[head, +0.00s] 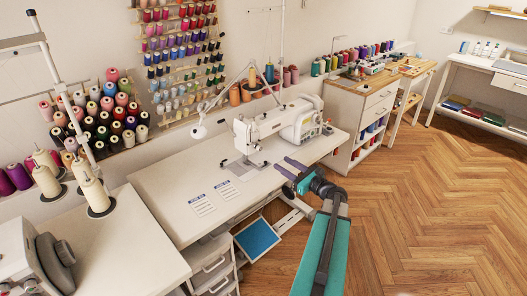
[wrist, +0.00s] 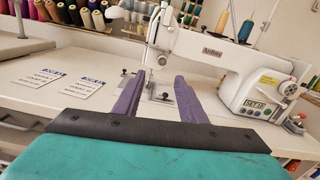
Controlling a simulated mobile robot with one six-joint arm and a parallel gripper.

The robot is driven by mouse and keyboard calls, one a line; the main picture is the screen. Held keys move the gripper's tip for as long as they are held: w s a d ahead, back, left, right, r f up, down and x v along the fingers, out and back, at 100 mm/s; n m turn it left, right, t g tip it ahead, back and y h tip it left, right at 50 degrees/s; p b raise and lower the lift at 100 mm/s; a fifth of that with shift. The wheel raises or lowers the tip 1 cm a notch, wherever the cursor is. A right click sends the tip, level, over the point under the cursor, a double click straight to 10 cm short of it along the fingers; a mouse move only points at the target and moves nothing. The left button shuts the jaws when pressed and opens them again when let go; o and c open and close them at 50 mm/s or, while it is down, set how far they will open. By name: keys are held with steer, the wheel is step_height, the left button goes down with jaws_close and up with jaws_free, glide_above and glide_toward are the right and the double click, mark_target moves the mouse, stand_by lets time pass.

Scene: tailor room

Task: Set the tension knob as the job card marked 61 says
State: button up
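The white sewing machine (head: 277,128) stands on the white table; it also shows in the wrist view (wrist: 205,48). I cannot make out the tension knob for sure at this size. A dark panel reading like "SET" (wrist: 255,104) is on the machine's right end, beside a round wheel (wrist: 291,88). Two printed cards lie flat to its left, the left card (wrist: 41,78) and the right card (wrist: 88,83); their numbers are too small to read surely. My gripper (head: 283,165) is open and empty near the table's front edge, its purple fingers apart (wrist: 158,82).
A thin lamp arm (head: 225,92) rises behind the machine. Thread cones (head: 95,192) stand on the left table. A drawer unit (head: 213,262) and a blue-topped pedal (head: 257,238) are below. The wooden floor (head: 430,210) at right is clear.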

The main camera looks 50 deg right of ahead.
mark_target(261, 149)
steer(key=shift+s+d, duration=0.1)
steer(key=shift+d, duration=0.05)
steer(key=w+p, duration=0.1)
steer(key=w, duration=0.3)
steer(key=w+p, duration=0.1)
steer(key=w, duration=0.4)
steer(key=w+d+p, duration=0.1)
steer(key=w, duration=0.3)
steer(key=shift+w+p, duration=0.2)
steer(key=shift+p, duration=0.1)
